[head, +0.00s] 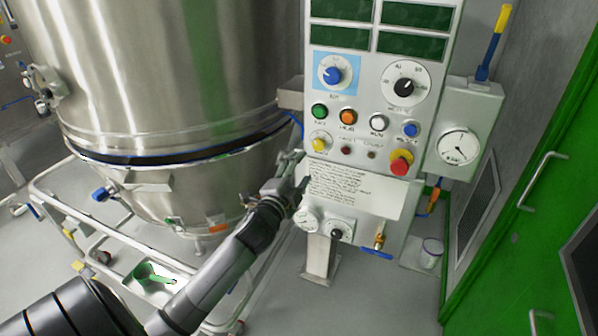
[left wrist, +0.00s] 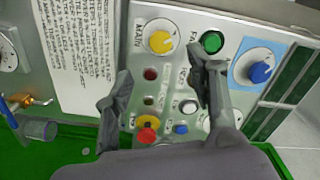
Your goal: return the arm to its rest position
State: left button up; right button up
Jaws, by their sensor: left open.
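My left arm (head: 225,262) reaches in from the lower left toward the control panel. My left gripper (head: 297,170) is at the panel's lower left, near the yellow knob (head: 320,143) and the printed instruction plate (head: 352,188). In the left wrist view the gripper (left wrist: 159,65) is open, with its two dark fingers apart and nothing between them. The yellow knob (left wrist: 160,41) shows beyond the fingertips, and the green button (left wrist: 212,42) is just beyond the right finger. I cannot tell whether a finger touches the panel. My right gripper is not in view.
A large steel vessel (head: 165,70) stands left of the panel. The panel carries a blue knob (head: 332,72), a black knob (head: 405,82) and a red emergency button (head: 400,163). A gauge box (head: 459,145) and green door frame (head: 548,190) are at right. Grey floor (head: 395,300) is open below.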

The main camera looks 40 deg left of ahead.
pick_arm(q)
jog(key=shift+s, duration=0.15)
dwell(0.4)
notch_tip(320, 180, down, 21)
jog(key=s+d+n+g, duration=0.1)
jog(key=s+n+g, duration=0.1)
jog(key=g, duration=0.2)
jog(key=s+d+f+n+g+h, duration=0.1)
jog(key=s+d+f+g, duration=0.1)
jog(key=s+f, duration=0.35)
jog(key=s+d+f+n+g, duration=0.1)
jog(key=s+f, duration=0.2)
jog(key=f, duration=0.6)
jog(key=s+d+f+n+g+h, duration=0.15)
jog(key=s+f, duration=0.25)
jog(key=f, duration=0.4)
jog(key=s+d+f+n+g, duration=0.1)
jog(key=s+d+f+g, duration=0.1)
jog(key=s+f, duration=0.4)
jog(key=s+d+f+n+g+h+b, duration=0.1)
jog(key=s+d+f+g, duration=0.2)
jog(key=s, duration=1.4)
jog(key=s+d+f+n+g, duration=0.1)
jog(key=s+d+f+g, duration=0.2)
jog(key=s+d+f, duration=0.3)
jog(key=s+f, duration=0.4)
jog(key=s, duration=0.2)
jog(key=shift+s+d+f, duration=0.15)
jog(key=shift+f, duration=0.2)
